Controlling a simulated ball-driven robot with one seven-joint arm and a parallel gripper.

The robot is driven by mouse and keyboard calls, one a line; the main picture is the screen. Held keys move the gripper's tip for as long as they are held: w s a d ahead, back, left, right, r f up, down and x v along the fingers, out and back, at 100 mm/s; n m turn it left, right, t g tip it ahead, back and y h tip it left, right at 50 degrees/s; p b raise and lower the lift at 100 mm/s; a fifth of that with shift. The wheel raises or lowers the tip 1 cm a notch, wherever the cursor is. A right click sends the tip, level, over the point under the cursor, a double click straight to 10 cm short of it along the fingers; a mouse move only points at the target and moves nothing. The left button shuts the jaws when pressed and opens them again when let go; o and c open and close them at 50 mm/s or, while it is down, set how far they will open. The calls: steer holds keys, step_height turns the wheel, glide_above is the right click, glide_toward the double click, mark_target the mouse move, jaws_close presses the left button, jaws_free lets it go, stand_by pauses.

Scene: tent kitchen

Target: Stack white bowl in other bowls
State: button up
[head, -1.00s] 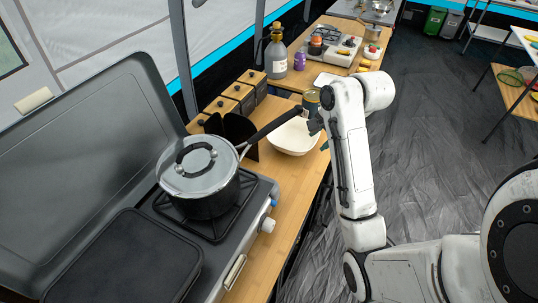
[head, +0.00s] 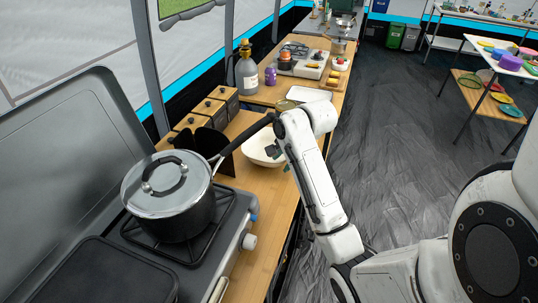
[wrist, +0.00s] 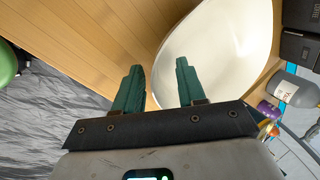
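The white bowl (head: 254,150) stands on the wooden counter beyond the stove in the head view, partly hidden behind my arm. It fills the upper middle of the wrist view (wrist: 225,50). My gripper (wrist: 157,78) is open, with two green fingers spread and nothing held between them. In the wrist view one finger overlaps the bowl near its rim and the other is over bare wood outside it. I cannot tell whether either finger touches the bowl. In the head view my gripper is mostly hidden by my arm. I cannot clearly pick out the other bowls.
A lidded pot (head: 172,195) sits on the stove, its handle reaching toward the bowl. Dark canisters (head: 215,105), a grey bottle (head: 247,72) and a white tray (head: 306,95) are nearby. Coloured dishes are on a far-right table (head: 475,45). The floor right of the counter is clear.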

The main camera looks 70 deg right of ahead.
steer(key=shift+w+d+f, duration=0.1)
steer(key=shift+w+f, duration=0.1)
steer(key=shift+f, duration=0.2)
jaws_close()
